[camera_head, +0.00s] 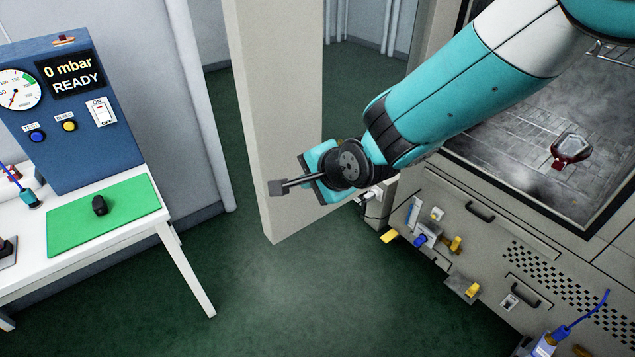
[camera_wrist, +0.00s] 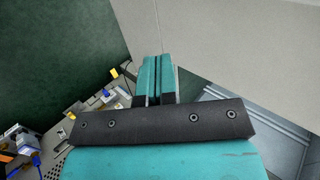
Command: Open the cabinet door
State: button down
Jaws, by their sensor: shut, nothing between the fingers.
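The cabinet (camera_head: 480,260) stands on the right, its dark chamber open to view with a red and white lamp (camera_head: 570,149) inside. A tall beige panel, which looks like the cabinet door (camera_head: 275,110), stands swung out left of the chamber, with a gap of green floor behind it. No handle shows on it. My gripper (camera_head: 308,172) is in front of the door's lower part. In the wrist view my teal fingers (camera_wrist: 155,70) are together and empty, with their tips by the lower edge of the beige door (camera_wrist: 225,35). I cannot tell whether they touch it.
A white table (camera_head: 130,230) on the left carries a blue gauge box (camera_head: 65,110) and a green mat (camera_head: 110,225). Yellow and blue fittings (camera_head: 425,240) stick out below the chamber. Green floor (camera_head: 290,300) is clear between table and cabinet.

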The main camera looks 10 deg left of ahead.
jog(key=shift+v, duration=1.4)
jog(key=shift+s+r, duration=0.1)
jog(key=s+d+r+n+g+h, duration=0.1)
jog(key=s+d+r+n+g, duration=0.1)
jog(key=s+d+r+n, duration=0.2)
jog(key=s+d+r+n+g+h, duration=0.1)
jog(key=s+d+r+n+g, duration=0.1)
jog(key=s+d+n, duration=0.4)
jog(key=s+d+r+n+g+h, duration=0.1)
jog(key=s+d+r+n, duration=0.4)
jog(key=s+d, duration=0.7)
jog(key=shift+d+r+g, duration=0.3)
jog(key=shift+d+g, duration=0.2)
jog(key=shift+d, duration=0.15)
jog(key=shift+s, duration=0.1)
